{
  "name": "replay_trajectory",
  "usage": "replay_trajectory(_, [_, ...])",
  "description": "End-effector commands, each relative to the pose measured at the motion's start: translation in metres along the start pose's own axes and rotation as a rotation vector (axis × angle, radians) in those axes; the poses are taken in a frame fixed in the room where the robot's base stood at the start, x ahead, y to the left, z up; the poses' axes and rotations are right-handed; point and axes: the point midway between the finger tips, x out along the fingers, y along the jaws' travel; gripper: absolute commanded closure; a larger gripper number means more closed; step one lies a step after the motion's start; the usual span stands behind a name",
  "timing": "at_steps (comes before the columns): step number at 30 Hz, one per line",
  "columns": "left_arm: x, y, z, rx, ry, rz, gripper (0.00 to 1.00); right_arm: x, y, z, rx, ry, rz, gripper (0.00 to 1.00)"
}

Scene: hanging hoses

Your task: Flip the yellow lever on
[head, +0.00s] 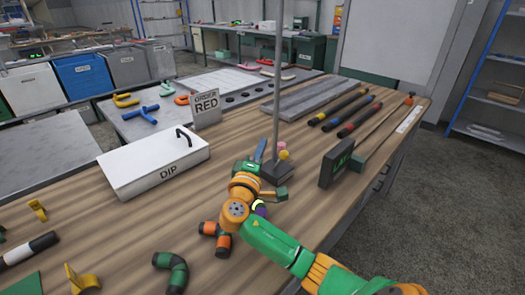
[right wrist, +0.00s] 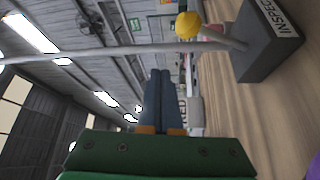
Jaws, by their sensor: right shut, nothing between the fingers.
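The yellow lever shows as a small yellow knob (head: 284,155) beside the foot of a thin upright pole (head: 278,90), on its dark base (head: 270,178). In the right wrist view the yellow knob (right wrist: 187,25) sits on a short stem joined to the dark base (right wrist: 262,45), which is lettered "INSPECT". My right gripper (head: 260,150) is at the left of the pole near the base. Its blue fingers (right wrist: 160,74) are shut and empty, apart from the knob. Part of the base is hidden behind my right gripper. My left gripper is out of view.
A white box lettered "DIP" (head: 140,165) stands to the left, with an "ORDER RED" sign (head: 206,105) behind it. A dark display block (head: 336,163) stands right of the pole. Orange-black (head: 215,238) and green (head: 172,272) pipe pieces lie in front. Banded rods (head: 345,108) lie back right.

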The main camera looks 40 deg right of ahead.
Motion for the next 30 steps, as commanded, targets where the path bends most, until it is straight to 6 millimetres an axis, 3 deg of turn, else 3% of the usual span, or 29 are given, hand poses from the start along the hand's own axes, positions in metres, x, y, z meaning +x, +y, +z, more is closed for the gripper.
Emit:
replay_trajectory(6, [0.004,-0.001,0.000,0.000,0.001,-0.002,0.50,-0.049,-0.015,-0.002,0.000,0.002,-0.006,1.00])
replay_trajectory(12, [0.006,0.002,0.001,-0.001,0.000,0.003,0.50,-0.079,-0.022,-0.004,0.001,0.002,-0.004,1.00])
replay_trajectory(30, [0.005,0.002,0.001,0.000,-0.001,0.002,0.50,-0.086,-0.021,-0.004,0.000,0.000,-0.002,1.00])
